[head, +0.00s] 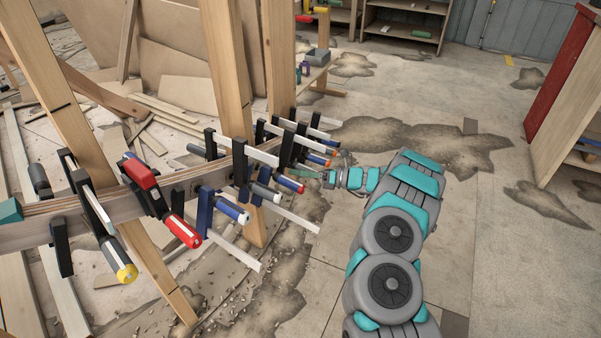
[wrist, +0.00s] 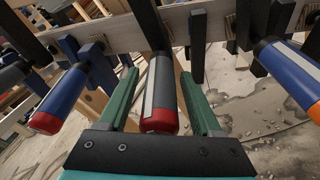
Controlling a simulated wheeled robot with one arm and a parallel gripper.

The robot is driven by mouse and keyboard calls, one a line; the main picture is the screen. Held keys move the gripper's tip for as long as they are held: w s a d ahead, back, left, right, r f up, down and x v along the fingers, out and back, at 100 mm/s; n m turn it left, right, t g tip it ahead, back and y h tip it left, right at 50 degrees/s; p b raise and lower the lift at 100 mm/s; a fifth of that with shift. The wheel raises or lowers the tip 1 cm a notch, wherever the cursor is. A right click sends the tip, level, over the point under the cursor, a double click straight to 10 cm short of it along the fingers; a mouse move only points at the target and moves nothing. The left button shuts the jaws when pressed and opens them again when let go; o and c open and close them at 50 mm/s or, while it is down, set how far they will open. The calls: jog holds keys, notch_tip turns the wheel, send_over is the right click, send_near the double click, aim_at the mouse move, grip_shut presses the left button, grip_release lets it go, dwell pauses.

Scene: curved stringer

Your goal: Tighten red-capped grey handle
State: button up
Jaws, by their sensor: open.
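The red-capped grey handle (wrist: 158,88) is in the middle of the wrist view, its red cap toward me. It belongs to a clamp on the wooden stringer (wrist: 125,38). My gripper (wrist: 160,74) is open, with one green finger on each side of the handle. I see gaps between fingers and handle, so it is around the handle but not shut on it. In the head view my gripper (head: 312,174) is at the far end of the clamp row, and the grey handle there is mostly hidden.
A red-capped blue handle (wrist: 62,98) is close on the left, and an orange-capped blue handle (wrist: 288,70) close on the right. More clamps line the stringer, including a red one (head: 178,228) and a yellow-capped one (head: 118,262). The floor on the right is open.

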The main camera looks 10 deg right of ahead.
jog(key=v, duration=0.7)
jog(key=shift+s+d+b, duration=0.15)
jog(key=shift+d+b, duration=0.2)
jog(key=s+d+f+p, duration=0.1)
jog(key=s+d, duration=0.4)
jog(key=d, duration=0.3)
jog(key=shift+s+f, duration=0.2)
jog(key=shift+d, duration=0.1)
dwell(0.6)
